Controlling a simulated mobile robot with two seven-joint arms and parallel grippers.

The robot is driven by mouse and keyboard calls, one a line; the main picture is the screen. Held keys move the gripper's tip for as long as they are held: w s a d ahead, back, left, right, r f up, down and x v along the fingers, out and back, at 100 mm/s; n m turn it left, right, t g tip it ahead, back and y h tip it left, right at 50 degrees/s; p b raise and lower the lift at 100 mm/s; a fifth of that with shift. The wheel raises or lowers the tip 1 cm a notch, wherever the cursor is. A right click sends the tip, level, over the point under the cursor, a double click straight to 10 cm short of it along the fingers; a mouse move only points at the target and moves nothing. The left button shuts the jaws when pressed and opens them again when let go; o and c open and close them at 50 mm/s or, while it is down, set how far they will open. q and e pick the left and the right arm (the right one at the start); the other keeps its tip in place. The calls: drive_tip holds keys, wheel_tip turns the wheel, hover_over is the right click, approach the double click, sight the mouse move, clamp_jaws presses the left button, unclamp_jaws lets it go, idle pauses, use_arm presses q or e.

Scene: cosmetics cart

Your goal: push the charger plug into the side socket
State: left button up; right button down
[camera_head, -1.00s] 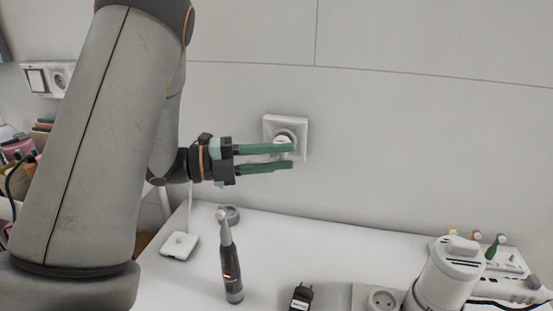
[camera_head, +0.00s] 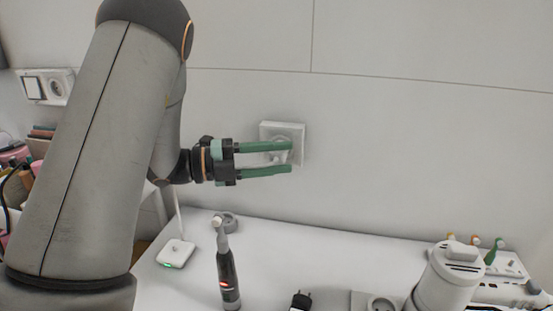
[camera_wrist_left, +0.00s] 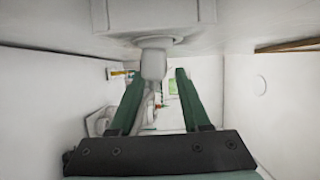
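The side socket (camera_head: 296,131) is a white square box on the wall, and it fills the top of the left wrist view (camera_wrist_left: 150,14). The white charger plug (camera_wrist_left: 153,64) sits in its face, with a pale cord hanging from it. My left gripper (camera_head: 291,157) is open, one finger on each side of the plug, with gaps showing beside it in the wrist view. In the head view the fingers partly hide the plug and socket. The white charger base (camera_head: 176,252) on the counter shows a green light. My right gripper is not in view.
An electric toothbrush (camera_head: 228,277) with a red light stands on the counter. A black plug (camera_head: 301,300) lies near the bottom edge. A white appliance (camera_head: 447,275) and a holder with brush heads (camera_head: 508,264) stand at right. A switch-and-socket plate (camera_head: 45,86) is at far left.

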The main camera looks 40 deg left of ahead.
use_arm(q)
drive_tip(key=shift+o, duration=1.3)
drive_tip(key=shift+v, duration=0.8)
drive_tip(key=b+v, duration=0.1)
drive_tip(key=v, duration=1)
drive_tip(key=shift+b, duration=0.35)
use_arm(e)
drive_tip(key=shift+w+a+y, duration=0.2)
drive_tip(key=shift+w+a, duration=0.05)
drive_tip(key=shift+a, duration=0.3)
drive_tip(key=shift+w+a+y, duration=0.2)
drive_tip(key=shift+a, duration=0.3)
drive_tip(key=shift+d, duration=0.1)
